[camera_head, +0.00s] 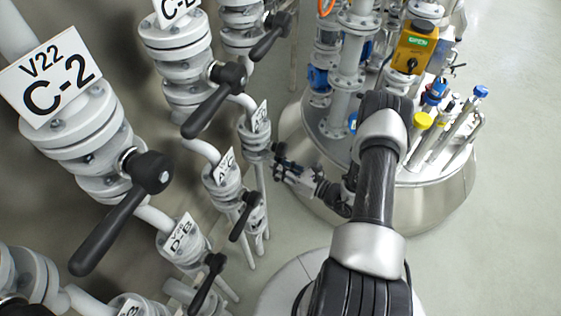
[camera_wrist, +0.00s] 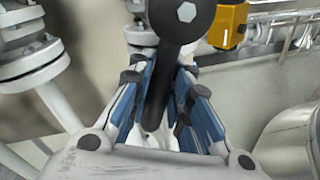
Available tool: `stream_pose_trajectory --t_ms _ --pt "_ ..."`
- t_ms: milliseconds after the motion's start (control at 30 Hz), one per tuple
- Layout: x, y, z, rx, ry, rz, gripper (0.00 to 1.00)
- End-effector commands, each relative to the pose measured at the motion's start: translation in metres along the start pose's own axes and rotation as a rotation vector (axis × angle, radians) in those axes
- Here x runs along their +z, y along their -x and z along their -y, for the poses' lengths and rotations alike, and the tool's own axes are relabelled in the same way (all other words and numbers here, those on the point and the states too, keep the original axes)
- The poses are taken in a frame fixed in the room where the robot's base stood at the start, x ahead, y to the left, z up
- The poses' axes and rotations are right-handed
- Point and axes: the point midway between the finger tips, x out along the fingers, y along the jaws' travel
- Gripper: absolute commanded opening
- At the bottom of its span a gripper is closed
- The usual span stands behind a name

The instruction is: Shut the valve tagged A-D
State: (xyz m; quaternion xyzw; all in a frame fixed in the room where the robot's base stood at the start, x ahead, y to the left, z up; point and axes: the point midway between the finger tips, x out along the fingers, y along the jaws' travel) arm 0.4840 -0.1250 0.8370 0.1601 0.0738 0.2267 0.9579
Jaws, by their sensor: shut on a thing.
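A grey flanged valve (camera_head: 257,141) stands beside my gripper in the head view. Its white tag (camera_head: 262,115) is seen at a steep angle, with a D readable and the rest unclear. My gripper (camera_head: 280,162) reaches this valve from the right. In the wrist view my gripper (camera_wrist: 165,85) has its blue-padded fingers closed on both sides of a black lever handle (camera_wrist: 170,55). The handle runs down from a round hub with a bolt head and passes between the fingers. The handle is mostly hidden by my gripper in the head view.
Valves tagged A-C (camera_head: 228,163) and D-B (camera_head: 181,238) stand nearby with black levers. A larger valve tagged V22 C-2 (camera_head: 50,75) is at the left. A round metal platform (camera_head: 440,195) carries pipes and a yellow box (camera_head: 414,47). Open floor lies at the right.

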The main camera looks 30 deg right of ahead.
Motion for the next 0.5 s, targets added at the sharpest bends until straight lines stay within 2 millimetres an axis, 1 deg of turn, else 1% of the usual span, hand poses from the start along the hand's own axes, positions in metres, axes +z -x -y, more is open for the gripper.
stream_pose_trajectory --t_ms 33,500 --pt "0.0 0.002 -0.006 0.001 -0.054 -0.013 0.0" --pt "0.009 0.007 -0.035 0.002 -0.491 -0.101 0.0"
